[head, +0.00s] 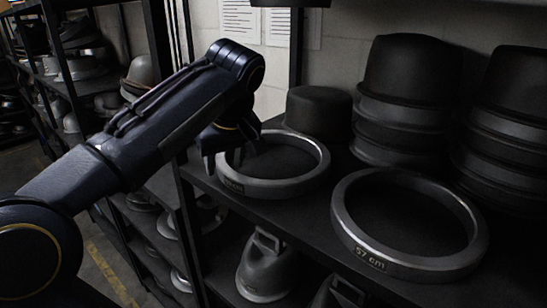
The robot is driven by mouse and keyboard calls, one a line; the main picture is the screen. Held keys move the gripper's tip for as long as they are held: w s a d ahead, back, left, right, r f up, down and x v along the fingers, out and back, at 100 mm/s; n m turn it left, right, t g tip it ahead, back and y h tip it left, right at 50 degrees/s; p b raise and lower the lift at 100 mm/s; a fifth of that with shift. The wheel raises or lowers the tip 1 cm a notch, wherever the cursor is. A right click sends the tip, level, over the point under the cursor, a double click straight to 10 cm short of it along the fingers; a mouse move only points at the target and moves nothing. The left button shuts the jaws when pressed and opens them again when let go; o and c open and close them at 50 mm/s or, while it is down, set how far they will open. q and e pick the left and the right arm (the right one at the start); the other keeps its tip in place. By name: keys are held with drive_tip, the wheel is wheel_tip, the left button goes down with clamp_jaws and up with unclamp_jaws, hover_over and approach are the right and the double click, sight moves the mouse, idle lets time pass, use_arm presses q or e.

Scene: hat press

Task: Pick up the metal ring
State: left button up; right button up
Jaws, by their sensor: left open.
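Two metal rings lie flat on the black shelf. The nearer, larger-looking ring (463,263) at the right carries a "57 cm" plate on its front. The farther ring (290,187) at the left has a small plate whose text is too small to read. My left gripper (228,150) is open at the left rim of the farther ring, fingers pointing down. One finger shows just outside the rim; the other is partly hidden by the hand. I cannot tell whether they touch the ring. My right gripper is not in view.
Dark hat forms stand stacked behind the rings (410,75) and at the right edge (508,135). A low dark block (319,112) stands behind the farther ring. Grey metal forms (266,267) sit on the shelf below. A black upright post (188,225) stands by the shelf's left end.

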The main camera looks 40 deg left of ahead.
use_arm(q)
drive_tip(key=shift+f, duration=0.2)
clamp_jaws()
drive_tip(key=shift+r, duration=0.1)
idle(0.4)
